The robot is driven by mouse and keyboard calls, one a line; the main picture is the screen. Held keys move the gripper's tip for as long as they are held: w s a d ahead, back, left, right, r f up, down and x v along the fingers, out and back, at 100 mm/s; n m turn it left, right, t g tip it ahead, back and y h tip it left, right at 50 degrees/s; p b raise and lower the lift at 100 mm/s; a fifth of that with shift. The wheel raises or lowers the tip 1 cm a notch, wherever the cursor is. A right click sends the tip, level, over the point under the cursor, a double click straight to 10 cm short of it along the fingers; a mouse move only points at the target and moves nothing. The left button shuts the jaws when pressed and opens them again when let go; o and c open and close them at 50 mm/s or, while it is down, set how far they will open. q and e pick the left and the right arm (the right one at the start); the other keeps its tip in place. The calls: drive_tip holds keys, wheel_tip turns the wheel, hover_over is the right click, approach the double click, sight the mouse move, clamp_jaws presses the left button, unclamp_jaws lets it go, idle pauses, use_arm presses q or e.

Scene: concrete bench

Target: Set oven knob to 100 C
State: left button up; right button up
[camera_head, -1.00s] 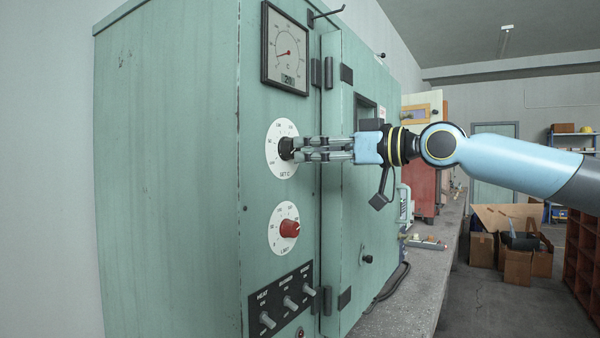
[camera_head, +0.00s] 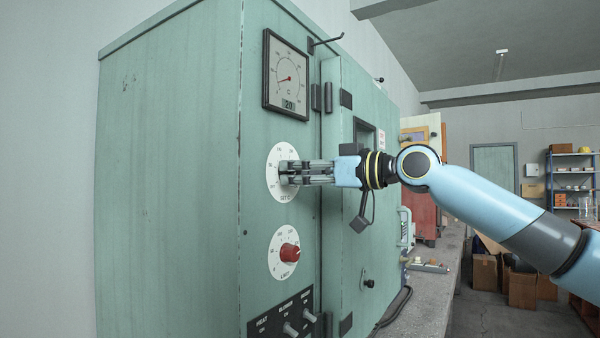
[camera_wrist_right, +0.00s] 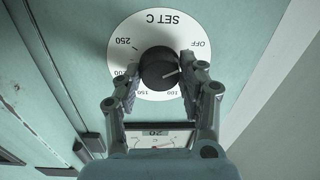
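The black oven knob (camera_wrist_right: 158,68) sits on the white SET C dial (camera_head: 273,191) on the green oven front. In the right wrist view the dial is upside down, and the knob's pale pointer points right, between OFF and 100, partly towards a finger. My right gripper (camera_wrist_right: 161,78) has one finger on each side of the knob, close against its edges. In the head view the right gripper (camera_head: 290,173) covers most of the knob. My left gripper is not in view.
A red LIMIT knob (camera_head: 289,252) is below the dial, with several switches (camera_head: 290,330) under it. A temperature gauge (camera_head: 287,77) reading 20 is above. A hook (camera_head: 326,41) and the door handle (camera_head: 404,229) stick out. Boxes lie on the floor behind.

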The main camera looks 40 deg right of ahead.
drive_tip(key=c, duration=0.6)
drive_tip(key=shift+f+m+t+h+p, duration=0.1)
drive_tip(key=shift+m+t+h+p, duration=0.25)
drive_tip(key=shift+m+p, duration=7.8)
drive_tip(key=m+b, duration=0.2)
drive_tip(key=m, duration=0.1)
drive_tip(key=shift+b, duration=0.4)
drive_tip(key=o, duration=1.1)
drive_tip(key=shift+o, duration=0.2)
